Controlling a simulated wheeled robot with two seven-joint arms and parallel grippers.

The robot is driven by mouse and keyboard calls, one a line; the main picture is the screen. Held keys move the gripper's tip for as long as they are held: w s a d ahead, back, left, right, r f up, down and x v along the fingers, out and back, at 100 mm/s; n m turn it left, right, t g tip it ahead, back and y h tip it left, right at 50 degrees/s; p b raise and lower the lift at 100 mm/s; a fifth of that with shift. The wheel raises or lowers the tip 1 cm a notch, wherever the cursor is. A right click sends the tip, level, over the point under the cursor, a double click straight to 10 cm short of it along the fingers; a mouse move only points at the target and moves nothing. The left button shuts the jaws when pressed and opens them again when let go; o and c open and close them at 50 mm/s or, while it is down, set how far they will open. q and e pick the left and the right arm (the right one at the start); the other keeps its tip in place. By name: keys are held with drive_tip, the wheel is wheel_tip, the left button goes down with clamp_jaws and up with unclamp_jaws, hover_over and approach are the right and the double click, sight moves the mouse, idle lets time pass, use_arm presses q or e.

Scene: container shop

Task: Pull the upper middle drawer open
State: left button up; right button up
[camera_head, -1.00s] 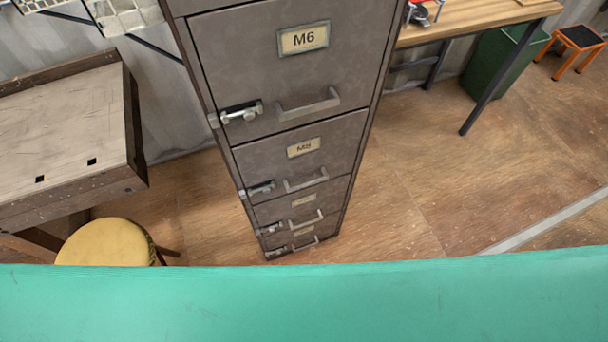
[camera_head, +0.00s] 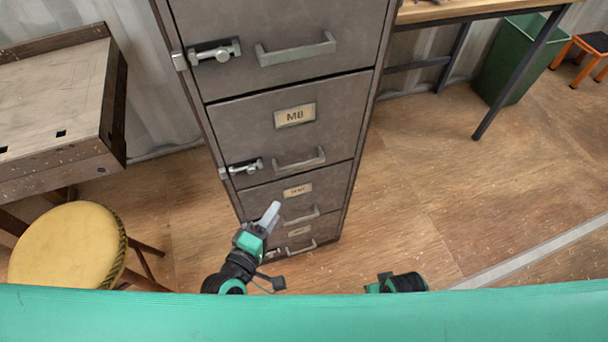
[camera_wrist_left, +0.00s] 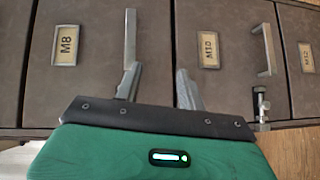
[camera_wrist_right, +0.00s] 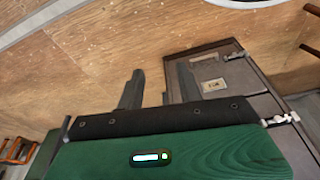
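The grey cabinet has a column of shut drawers. The upper middle drawer, labelled M8 (camera_head: 295,115), has a bar handle (camera_head: 300,160) and a latch (camera_head: 245,167) at its left edge. Its handle also shows upright in the left wrist view (camera_wrist_left: 130,38). My left gripper (camera_head: 271,212) is low in front of the cabinet. In the left wrist view its fingers are apart and empty, one close below the M8 handle's end in the picture; contact cannot be told. My right gripper (camera_wrist_right: 158,85) is open and empty, facing floor and a cabinet drawer; its fingertips are hidden in the head view.
Above M8 is the top drawer with its handle (camera_head: 295,48); below is M10, with its handle (camera_wrist_left: 265,48). A yellow stool (camera_head: 68,245) and wooden table (camera_head: 55,95) stand left. A workbench (camera_head: 480,12) and green bin (camera_head: 515,60) stand right. Floor right of the cabinet is clear.

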sight(299, 167)
use_arm(q)
wheel_tip(299, 167, up, 4)
drive_tip(key=n+t, duration=0.1)
drive_tip(key=shift+h, duration=0.3)
drive_tip(key=x, duration=1.3)
drive_tip(key=shift+w+d+r, duration=0.1)
drive_tip(key=shift+d, duration=0.35)
use_arm(e)
drive_tip(key=shift+d+r, duration=0.15)
drive_tip(key=shift+r, duration=0.6)
use_arm(q)
drive_tip(key=shift+c, duration=0.2)
clamp_jaws()
